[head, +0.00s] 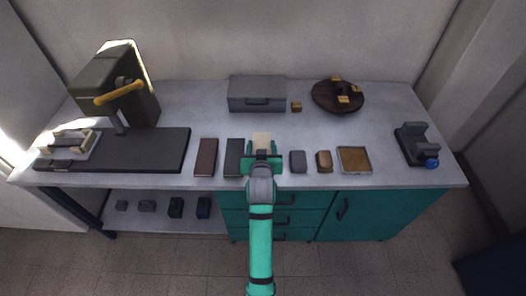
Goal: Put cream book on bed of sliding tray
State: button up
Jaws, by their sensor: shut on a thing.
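The cream book (261,140) stands out just beyond my gripper, near the front middle of the worktop; its near part is hidden. My gripper (262,156) is shut on it. I cannot tell whether the book touches the worktop. The sliding tray (70,145) is at the far left end of a long dark base (150,152). It has a pale bed with raised cream bars and sits clear of the green press.
The dark green press (117,85) with a yellow handle rises behind the base. A brown book (206,157) and a dark grey book (234,157) lie left of my gripper. Small blocks (298,161) and a shallow tray (354,149) lie right. The worktop's middle (200,115) is clear.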

jog(key=shift+w+d+f, duration=0.15)
jog(key=shift+w+f, duration=0.1)
jog(key=shift+f, duration=0.7)
jog(key=shift+w+d+f, duration=0.1)
jog(key=shift+w+f, duration=0.1)
jog(key=shift+f, duration=0.75)
jog(key=shift+f, duration=0.15)
jog(key=o, duration=1.1)
jog(key=shift+o, duration=0.2)
